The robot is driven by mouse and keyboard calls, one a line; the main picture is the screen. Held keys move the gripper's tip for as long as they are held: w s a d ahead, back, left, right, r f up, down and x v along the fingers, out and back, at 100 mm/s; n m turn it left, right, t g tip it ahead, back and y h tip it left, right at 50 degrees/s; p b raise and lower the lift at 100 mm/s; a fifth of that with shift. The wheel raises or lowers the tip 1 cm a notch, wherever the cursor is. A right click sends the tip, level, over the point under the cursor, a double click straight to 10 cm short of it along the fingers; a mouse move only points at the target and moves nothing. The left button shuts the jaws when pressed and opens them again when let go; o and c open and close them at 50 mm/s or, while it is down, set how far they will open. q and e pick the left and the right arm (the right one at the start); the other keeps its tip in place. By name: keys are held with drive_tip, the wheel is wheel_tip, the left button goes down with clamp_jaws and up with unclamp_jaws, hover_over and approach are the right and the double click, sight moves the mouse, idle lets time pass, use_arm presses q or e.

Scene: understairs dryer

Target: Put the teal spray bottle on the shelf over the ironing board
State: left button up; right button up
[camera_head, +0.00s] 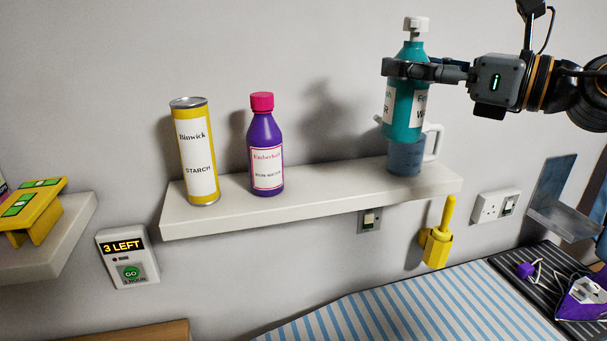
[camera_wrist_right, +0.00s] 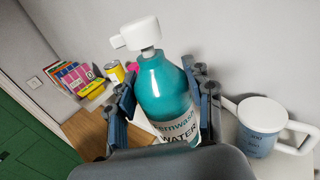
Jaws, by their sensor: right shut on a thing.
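The teal spray bottle (camera_head: 409,100) with a white spray head is held upright in my right gripper (camera_head: 408,70), whose fingers are closed around its upper body. In the right wrist view the bottle (camera_wrist_right: 165,92) stands between both fingers (camera_wrist_right: 162,105). The white shelf (camera_head: 315,201) runs over the striped ironing board (camera_head: 400,312). The bottle's lower end shows above the shelf's right part, overlapping a blue measuring jug (camera_head: 405,160). My left gripper is not in view.
A yellow starch tin (camera_head: 196,150) and a purple bottle (camera_head: 266,150) stand on the shelf's left half. Shelf between the purple bottle and the jug is clear. The jug (camera_wrist_right: 262,125) is right of the bottle in the wrist view. A yellow holder (camera_head: 437,240) hangs below.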

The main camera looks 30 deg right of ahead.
drive_tip(key=shift+s+d+r+m+h, duration=0.2)
drive_tip(key=shift+d+r+m+h, duration=0.25)
drive_tip(key=shift+r+h, duration=0.2)
drive_tip(key=shift+w+p, duration=0.25)
drive_tip(key=shift+p, duration=0.1)
use_arm(q)
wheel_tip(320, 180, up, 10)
drive_tip(key=p, duration=0.9)
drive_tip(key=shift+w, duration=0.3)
use_arm(e)
drive_tip(key=w+a+f, duration=0.5)
drive_tip(key=w+f, duration=0.7)
drive_tip(key=f, duration=0.1)
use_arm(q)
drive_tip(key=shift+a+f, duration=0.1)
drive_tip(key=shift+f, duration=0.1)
